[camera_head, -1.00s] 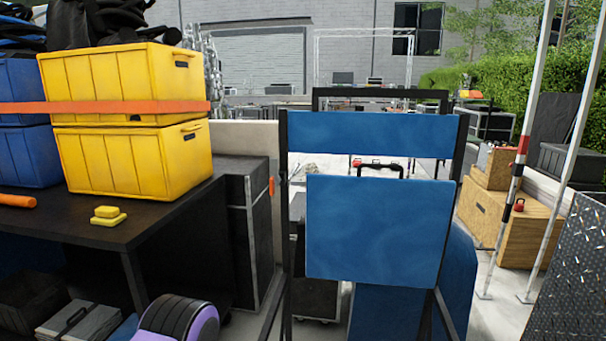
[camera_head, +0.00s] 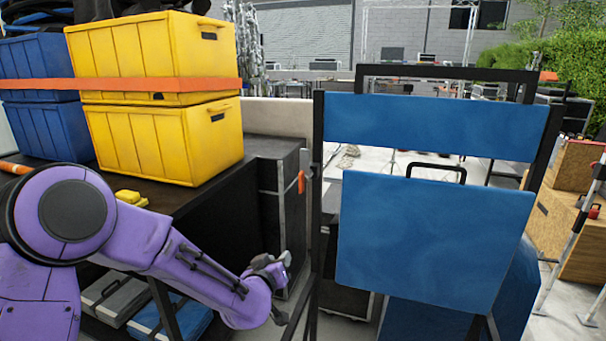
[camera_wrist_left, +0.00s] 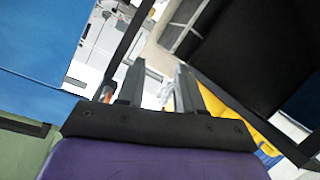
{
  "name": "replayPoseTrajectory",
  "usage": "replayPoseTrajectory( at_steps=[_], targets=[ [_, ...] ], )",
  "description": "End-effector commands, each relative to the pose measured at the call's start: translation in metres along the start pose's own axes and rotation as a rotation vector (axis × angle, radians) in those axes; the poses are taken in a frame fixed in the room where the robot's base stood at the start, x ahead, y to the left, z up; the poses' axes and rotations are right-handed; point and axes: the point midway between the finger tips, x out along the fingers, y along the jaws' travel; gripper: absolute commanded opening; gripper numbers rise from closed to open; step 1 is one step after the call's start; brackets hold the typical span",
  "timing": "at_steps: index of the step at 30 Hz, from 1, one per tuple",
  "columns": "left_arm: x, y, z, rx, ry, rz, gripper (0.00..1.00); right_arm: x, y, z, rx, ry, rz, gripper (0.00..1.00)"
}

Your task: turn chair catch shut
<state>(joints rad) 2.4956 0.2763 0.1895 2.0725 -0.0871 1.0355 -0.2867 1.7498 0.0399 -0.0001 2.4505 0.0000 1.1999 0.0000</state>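A folded chair stands in front of me, with a black frame, a blue back strip (camera_head: 430,127) and a blue panel (camera_head: 430,240). On its left upright is a small grey catch with an orange handle (camera_head: 301,182), the handle hanging downward. My left gripper (camera_head: 283,265) is low and left of that upright, below the catch and apart from it. In the left wrist view its two fingers (camera_wrist_left: 160,72) stand apart with nothing between them. A small orange bit shows beside the left finger there; I cannot tell whether it is the catch. My right gripper is out of view.
Yellow crates (camera_head: 160,140) and blue crates (camera_head: 45,130), strapped in orange, stand on a dark table at left. A dark case (camera_head: 275,190) is behind the chair's left side. Wooden boxes (camera_head: 570,235) and a pole stand at right.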

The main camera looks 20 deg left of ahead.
Motion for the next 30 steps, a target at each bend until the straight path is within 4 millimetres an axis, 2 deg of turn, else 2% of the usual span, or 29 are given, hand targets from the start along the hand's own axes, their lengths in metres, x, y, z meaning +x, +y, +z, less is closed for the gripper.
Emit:
replayPoseTrajectory(
  at_steps=[1,3,6,11,21,24,30],
  targets=[
    [0.007,0.029,-0.053,0.047,0.086,0.06,0.36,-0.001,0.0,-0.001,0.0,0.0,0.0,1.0],
    [0.01,0.059,-0.108,0.148,0.174,0.119,0.36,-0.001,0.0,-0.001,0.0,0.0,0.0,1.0],
    [0.01,0.087,-0.156,0.318,0.253,0.161,0.36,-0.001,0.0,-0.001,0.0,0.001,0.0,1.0],
    [0.02,0.094,-0.162,0.435,0.256,0.165,0.36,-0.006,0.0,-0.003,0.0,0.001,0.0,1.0],
    [0.088,0.109,-0.177,0.432,0.253,0.162,0.36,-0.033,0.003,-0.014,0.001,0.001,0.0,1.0],
    [0.102,0.112,-0.179,0.432,0.254,0.164,0.36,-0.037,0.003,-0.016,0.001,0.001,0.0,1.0],
    [0.113,0.113,-0.179,0.43,0.253,0.164,0.36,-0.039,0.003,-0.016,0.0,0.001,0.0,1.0]
  ],
)
